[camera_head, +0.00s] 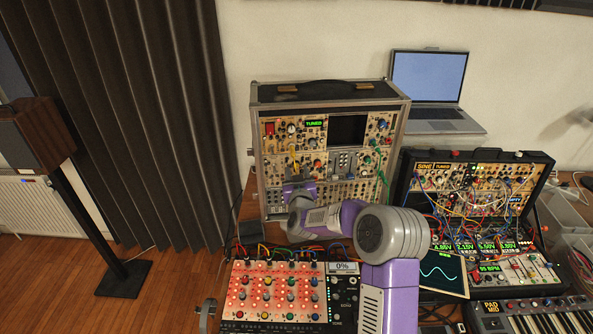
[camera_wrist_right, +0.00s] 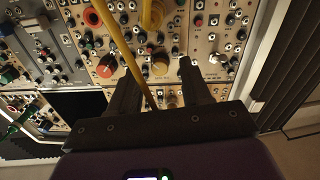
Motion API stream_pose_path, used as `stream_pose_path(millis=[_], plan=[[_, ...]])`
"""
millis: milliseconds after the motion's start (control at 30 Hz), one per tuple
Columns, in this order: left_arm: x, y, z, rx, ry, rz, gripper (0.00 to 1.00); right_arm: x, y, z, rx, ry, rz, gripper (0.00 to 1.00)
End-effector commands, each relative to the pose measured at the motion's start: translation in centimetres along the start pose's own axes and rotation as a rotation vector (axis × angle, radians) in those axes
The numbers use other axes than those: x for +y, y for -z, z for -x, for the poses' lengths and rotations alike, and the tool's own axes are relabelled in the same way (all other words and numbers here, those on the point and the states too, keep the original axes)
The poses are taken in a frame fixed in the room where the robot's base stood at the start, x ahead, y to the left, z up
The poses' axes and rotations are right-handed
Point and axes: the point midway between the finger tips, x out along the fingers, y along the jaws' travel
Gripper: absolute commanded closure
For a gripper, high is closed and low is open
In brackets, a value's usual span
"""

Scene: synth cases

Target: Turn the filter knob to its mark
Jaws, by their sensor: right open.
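A tall modular synth case (camera_head: 334,197) stands on the desk, its panel full of knobs and jacks. My right gripper (camera_head: 298,176) is at the lower left of that panel, its jaws hidden in part by the arm. In the right wrist view my right gripper (camera_wrist_right: 161,78) is open, its two fingers apart and pointing at the panel. A red knob (camera_wrist_right: 107,66) is left of the fingers. I cannot read which knob is the filter knob, nor its mark. My left gripper is not in view.
A yellow cable (camera_wrist_right: 130,50) crosses close to the left finger. A second synth case (camera_head: 470,195) with many patch cables stands at right. A red-lit mixer (camera_head: 275,290) lies in front, and a laptop (camera_head: 428,85) stands behind.

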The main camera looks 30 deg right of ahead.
Motion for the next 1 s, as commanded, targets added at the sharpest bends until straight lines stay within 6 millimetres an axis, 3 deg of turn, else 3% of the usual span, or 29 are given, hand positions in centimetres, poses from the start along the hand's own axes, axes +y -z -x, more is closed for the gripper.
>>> stream_pose_path(millis=[200, 467, 800, 1000], plan=[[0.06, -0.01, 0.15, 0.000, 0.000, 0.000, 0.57, -0.01, -0.01, -1.33, 0.000, 0.001, 0.000, 0.52], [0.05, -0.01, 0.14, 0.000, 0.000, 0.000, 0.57, -0.03, -0.06, -1.44, -0.001, 0.001, 0.000, 0.52], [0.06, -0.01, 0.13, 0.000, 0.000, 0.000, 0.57, -0.03, -0.06, -1.42, -0.001, 0.001, 0.000, 1.00], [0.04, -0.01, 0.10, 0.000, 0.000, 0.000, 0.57, -0.05, -0.06, -1.41, -0.001, 0.001, 0.005, 1.00]])
